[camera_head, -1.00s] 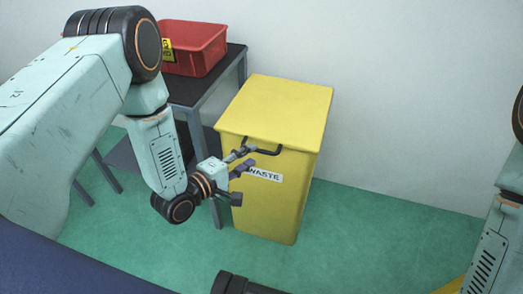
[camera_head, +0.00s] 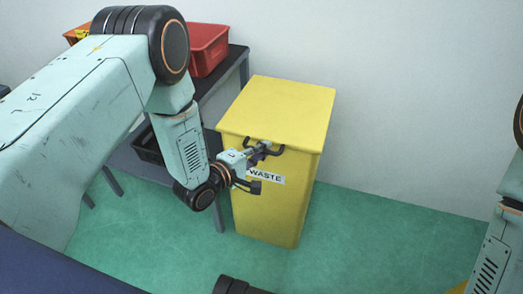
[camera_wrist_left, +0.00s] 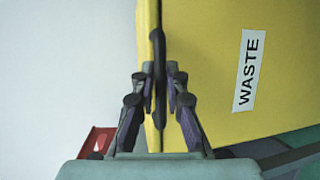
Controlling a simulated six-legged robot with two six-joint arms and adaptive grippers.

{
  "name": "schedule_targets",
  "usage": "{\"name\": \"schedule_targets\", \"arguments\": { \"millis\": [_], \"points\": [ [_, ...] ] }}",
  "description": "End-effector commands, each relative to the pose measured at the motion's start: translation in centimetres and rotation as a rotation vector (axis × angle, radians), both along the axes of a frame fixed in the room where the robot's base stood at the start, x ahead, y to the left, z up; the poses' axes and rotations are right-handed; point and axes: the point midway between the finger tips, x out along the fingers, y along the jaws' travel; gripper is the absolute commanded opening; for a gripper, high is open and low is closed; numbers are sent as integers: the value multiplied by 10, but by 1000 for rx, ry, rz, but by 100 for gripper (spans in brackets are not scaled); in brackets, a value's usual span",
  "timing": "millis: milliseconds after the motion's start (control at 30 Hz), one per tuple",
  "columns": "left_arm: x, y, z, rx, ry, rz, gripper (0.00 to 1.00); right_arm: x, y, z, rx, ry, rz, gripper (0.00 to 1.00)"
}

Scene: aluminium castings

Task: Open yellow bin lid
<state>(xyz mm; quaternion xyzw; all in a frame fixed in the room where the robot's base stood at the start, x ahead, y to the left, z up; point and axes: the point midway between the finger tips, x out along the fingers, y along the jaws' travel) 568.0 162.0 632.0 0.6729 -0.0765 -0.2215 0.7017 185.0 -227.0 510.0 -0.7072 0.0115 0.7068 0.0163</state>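The yellow bin (camera_head: 270,205) stands on the floor with a WASTE label (camera_head: 266,177) on its front. Its flat yellow lid (camera_head: 277,105) is closed. A dark bar handle (camera_head: 277,151) juts from the lid's front edge. My left gripper (camera_head: 264,165) is at the handle, in front of the bin. In the left wrist view, the open fingers of my left gripper (camera_wrist_left: 159,78) stand one on each side of the dark handle (camera_wrist_left: 160,92), with small gaps visible; contact cannot be told. The label (camera_wrist_left: 248,70) appears at right there.
A dark table (camera_head: 218,82) with a red bin (camera_head: 207,48) on it stands left of the yellow bin. A black crate (camera_head: 149,147) sits on its lower shelf. The wall is close behind. Green floor (camera_head: 375,225) is clear to the right.

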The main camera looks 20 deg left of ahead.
Motion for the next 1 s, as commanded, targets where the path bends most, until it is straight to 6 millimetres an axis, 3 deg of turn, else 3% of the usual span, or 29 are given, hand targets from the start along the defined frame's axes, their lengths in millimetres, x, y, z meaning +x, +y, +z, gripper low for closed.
{"name": "schedule_targets", "arguments": {
  "millis": [100,767,1000],
  "points": [
    [0,0,0,0,0,0,0,0,0,0,0,0,0,40],
    [0,0,1,0,0,0,0,0,0,1,0,0,0,40],
    [2,0,13,1,19,-1,0,0,0,13,0,0,0,40]
  ]
}}
